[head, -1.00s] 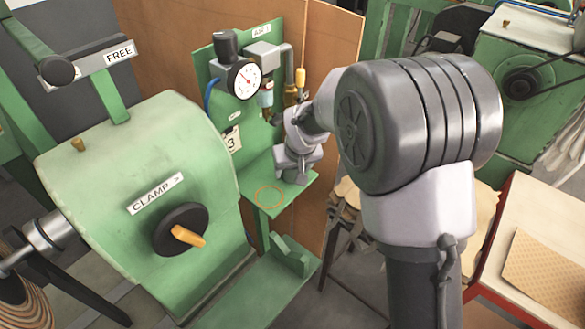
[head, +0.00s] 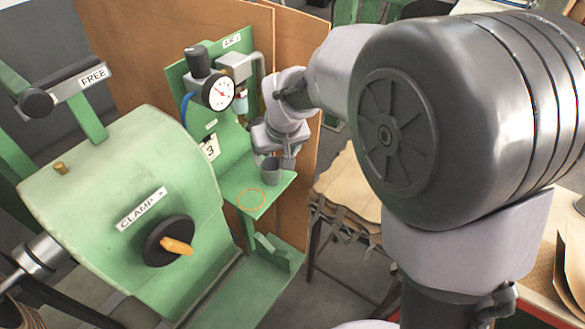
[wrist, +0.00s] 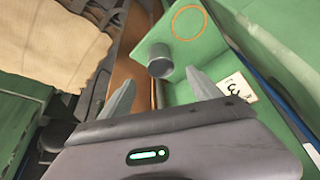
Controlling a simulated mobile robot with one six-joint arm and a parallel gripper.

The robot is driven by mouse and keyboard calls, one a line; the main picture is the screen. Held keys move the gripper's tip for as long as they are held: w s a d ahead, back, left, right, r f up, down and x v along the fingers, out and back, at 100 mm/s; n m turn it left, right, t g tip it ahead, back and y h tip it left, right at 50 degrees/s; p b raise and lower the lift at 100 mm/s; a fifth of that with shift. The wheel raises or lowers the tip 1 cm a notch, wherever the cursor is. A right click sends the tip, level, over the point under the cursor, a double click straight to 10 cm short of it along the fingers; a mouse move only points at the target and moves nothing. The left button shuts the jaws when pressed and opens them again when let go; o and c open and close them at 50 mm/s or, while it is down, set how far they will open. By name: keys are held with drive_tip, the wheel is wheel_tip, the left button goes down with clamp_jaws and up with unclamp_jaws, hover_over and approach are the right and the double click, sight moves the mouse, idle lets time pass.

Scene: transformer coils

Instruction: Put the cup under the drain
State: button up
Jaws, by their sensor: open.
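A small grey cup (head: 270,171) stands upright on the green shelf (head: 272,195), near the shelf's right back part. An orange ring (head: 251,210) is marked on the shelf to the cup's front left. The cup also shows in the wrist view (wrist: 160,61), just beyond the fingertips and in line with the gap between them. My gripper (wrist: 161,76) is open and empty, its fingers apart from the cup. In the head view my gripper (head: 288,160) is behind and right of the cup. A clear bowl (head: 241,105) hangs above the shelf; its drain outlet is not clear.
A pressure gauge (head: 218,93) and pipework are mounted on the green panel above the shelf. A brown board (head: 300,185) stands behind and right of the shelf. The green clamp machine (head: 110,200) is at left.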

drive_tip(key=s+d+r+m, duration=0.3)
drive_tip(key=s+d+r, duration=0.2)
drive_tip(key=s+r, duration=0.2)
drive_tip(key=s+d+r+m, duration=0.1)
drive_tip(key=s+d+m, duration=0.1)
drive_tip(key=s, duration=0.7)
drive_tip(key=s+d+r+m+t, duration=0.1)
drive_tip(key=s+d+r+m, duration=0.1)
drive_tip(key=s, duration=0.8)
drive_tip(key=shift+s+d+m+y, duration=0.3)
drive_tip(key=shift+d+m, duration=0.2)
drive_tip(key=shift+d, duration=0.45)
drive_tip(key=shift+w+f, duration=0.1)
drive_tip(key=shift+f, duration=0.1)
